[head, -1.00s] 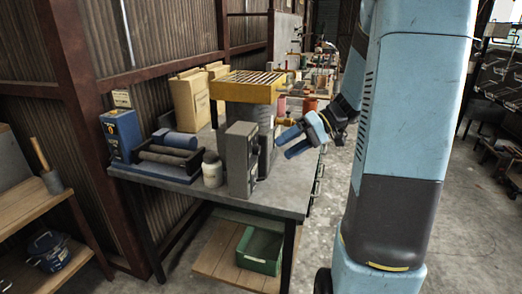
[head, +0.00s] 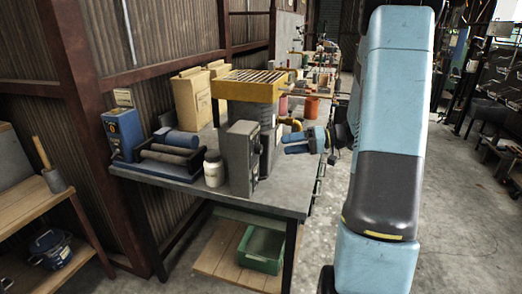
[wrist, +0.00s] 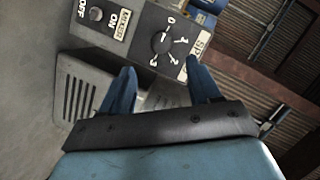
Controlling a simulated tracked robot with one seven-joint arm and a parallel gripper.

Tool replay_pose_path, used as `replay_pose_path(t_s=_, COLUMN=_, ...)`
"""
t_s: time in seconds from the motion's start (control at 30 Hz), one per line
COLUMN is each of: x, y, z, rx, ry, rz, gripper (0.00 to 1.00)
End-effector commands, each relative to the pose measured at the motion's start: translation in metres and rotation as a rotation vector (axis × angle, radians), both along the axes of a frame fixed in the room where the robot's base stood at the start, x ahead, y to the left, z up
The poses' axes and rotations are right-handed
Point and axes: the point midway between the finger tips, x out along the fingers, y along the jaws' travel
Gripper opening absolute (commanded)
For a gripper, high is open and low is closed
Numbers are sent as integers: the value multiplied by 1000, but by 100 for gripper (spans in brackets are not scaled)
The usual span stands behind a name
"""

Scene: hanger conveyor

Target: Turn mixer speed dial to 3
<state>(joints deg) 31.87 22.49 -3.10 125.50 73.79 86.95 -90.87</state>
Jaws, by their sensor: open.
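The mixer's grey control box (head: 241,158) stands upright near the front edge of the workbench. In the wrist view its panel (wrist: 135,30) carries a dark round speed dial (wrist: 162,43) with numbers around it, a MIXER ON/OFF label and a small round switch (wrist: 96,14). The dial's exact setting is too small to tell. My gripper (head: 285,144) is to the right of the box in the head view, apart from it. In the wrist view my gripper (wrist: 164,78) has its two blue fingers spread, empty, with the dial beyond and between their tips.
A yellow-topped hopper (head: 248,88) stands behind the box. A white jar (head: 213,169), a roller unit (head: 170,155) and a blue box (head: 122,134) sit left on the bench (head: 285,203). A green crate (head: 260,250) is on the lower shelf. The floor right of the bench is open.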

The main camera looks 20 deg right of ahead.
Motion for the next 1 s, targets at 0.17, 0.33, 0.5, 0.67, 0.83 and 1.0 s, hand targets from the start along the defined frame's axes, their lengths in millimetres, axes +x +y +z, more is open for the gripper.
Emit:
replay_pose_path(t_s=0.17, x=12, y=30, z=-7, rx=1, ry=2, rz=3, gripper=62)
replay_pose_path(t_s=0.33, x=21, y=53, z=-13, rx=0, ry=2, rz=3, gripper=62)
replay_pose_path(t_s=0.5, x=28, y=69, z=-16, rx=0, ry=1, rz=3, gripper=62)
replay_pose_path(t_s=0.67, x=30, y=74, z=-18, rx=-2, ry=1, rz=1, gripper=62)
replay_pose_path(t_s=0.83, x=30, y=74, z=-18, rx=-1, ry=1, rz=0, gripper=62)
replay_pose_path(t_s=1.0, x=30, y=75, z=-17, rx=-1, ry=1, rz=2, gripper=55)
